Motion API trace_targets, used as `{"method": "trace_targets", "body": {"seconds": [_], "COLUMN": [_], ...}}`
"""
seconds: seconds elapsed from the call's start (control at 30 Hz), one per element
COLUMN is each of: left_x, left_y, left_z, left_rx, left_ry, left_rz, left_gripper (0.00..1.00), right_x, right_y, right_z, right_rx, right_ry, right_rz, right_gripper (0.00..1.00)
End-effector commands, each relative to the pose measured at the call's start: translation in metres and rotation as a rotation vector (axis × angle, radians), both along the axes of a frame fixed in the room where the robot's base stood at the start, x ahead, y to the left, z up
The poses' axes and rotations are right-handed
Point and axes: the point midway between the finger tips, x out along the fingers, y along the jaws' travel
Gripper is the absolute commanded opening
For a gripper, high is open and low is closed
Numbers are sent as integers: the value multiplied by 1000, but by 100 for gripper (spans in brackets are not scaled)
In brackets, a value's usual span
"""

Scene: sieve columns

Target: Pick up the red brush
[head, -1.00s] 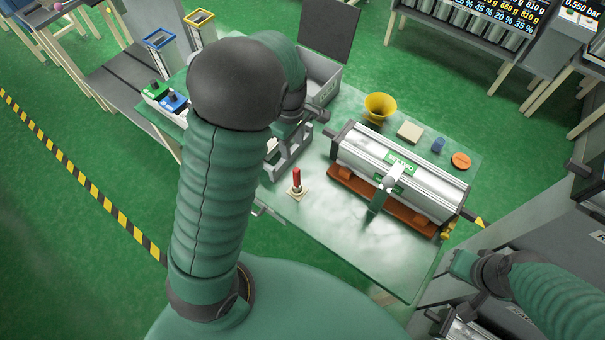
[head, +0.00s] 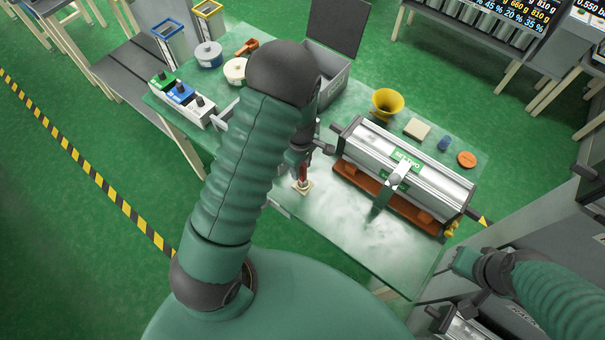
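The red brush (head: 303,174) stands upright on a small pale square base (head: 302,186) near the front edge of the glass-like table (head: 340,225). My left gripper (head: 301,164) is directly over the brush, its fingers down around or just in front of the upper handle. My forearm and wrist hide part of it, so I cannot tell whether it has closed or touches the handle. My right arm comes in at the lower right; its end (head: 462,263) is beside the table, and its finger opening is unclear.
A silver cylinder machine (head: 405,170) on an orange-brown base stands right of the brush. Behind it are a yellow funnel (head: 387,103), a beige block (head: 417,128) and an orange disc (head: 466,159). A grey open box (head: 330,85) stands at the back. The front tabletop is clear.

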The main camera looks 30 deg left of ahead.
Motion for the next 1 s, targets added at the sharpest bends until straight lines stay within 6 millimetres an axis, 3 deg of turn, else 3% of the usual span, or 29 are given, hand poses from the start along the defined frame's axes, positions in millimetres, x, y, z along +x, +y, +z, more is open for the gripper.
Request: {"method": "trace_targets", "body": {"seconds": [0.03,0.3,0.77,1.0], "left_x": [0,0,0,1], "left_y": [0,-1,-1,-1], "left_z": [0,1,3,27], "left_rx": [0,0,0,0], "left_ry": [0,0,-1,-3], "left_rz": [0,-1,-1,-1], "left_gripper": [33,0,0,0], "right_x": [0,0,0,0], "right_y": [0,0,0,0], "right_z": [0,0,-1,-5], "right_rx": [0,0,0,0], "right_ry": [0,0,0,0], "right_rz": [0,0,0,0], "right_gripper": [0,0,0,0]}}
